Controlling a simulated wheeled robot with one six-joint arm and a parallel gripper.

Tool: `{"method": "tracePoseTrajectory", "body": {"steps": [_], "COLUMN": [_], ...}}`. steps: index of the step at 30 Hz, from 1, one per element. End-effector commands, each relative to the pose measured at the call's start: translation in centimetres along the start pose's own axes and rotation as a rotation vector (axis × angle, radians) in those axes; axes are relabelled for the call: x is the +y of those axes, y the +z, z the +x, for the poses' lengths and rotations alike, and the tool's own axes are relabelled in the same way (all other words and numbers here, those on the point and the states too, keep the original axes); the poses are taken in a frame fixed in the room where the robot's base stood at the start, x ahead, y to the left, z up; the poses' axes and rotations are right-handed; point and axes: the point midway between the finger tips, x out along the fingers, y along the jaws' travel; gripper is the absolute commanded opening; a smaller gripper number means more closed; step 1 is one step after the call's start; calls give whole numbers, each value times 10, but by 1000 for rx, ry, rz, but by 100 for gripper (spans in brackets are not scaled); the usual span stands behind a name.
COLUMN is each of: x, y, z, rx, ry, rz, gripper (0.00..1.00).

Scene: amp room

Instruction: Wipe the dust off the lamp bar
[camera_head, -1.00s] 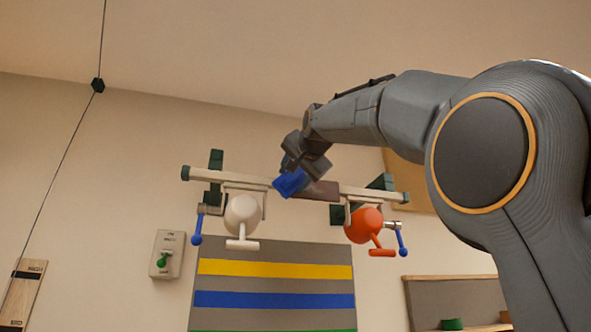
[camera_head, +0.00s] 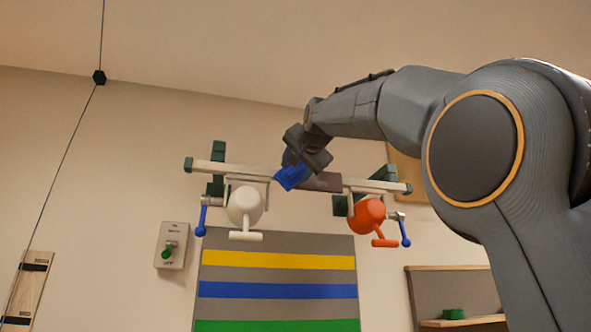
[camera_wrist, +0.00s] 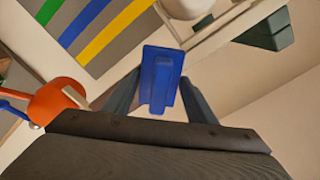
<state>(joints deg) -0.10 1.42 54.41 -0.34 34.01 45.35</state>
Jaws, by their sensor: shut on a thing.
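The lamp bar (camera_head: 234,169) is a long pale bar high on the wall, with dark green end caps. A brown dusty patch (camera_head: 324,182) covers a stretch right of its middle. A white lamp (camera_head: 244,207) and an orange lamp (camera_head: 367,216) hang below it. My gripper (camera_head: 304,160) is shut on a blue wiping pad (camera_head: 290,177), at the bar's middle by the patch's left end. Whether the pad touches the bar cannot be told. In the wrist view the pad (camera_wrist: 160,82) sits between both fingers, and part of the bar (camera_wrist: 232,22) shows beyond it.
Blue-ended handles (camera_head: 202,218) hang beside the lamps. A striped panel (camera_head: 278,275) is on the wall below. A switch box with a green lever (camera_head: 172,246) is at left. A cord with a dark knob (camera_head: 99,77) hangs at far left. A shelf (camera_head: 463,321) is at lower right.

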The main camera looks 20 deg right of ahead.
Motion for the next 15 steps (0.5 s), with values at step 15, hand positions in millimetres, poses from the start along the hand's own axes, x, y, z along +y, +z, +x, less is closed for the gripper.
{"method": "tracePoseTrajectory", "body": {"steps": [15], "x": [0], "y": [0], "z": [9], "rx": [1], "ry": [0], "rz": [0], "gripper": [33]}}
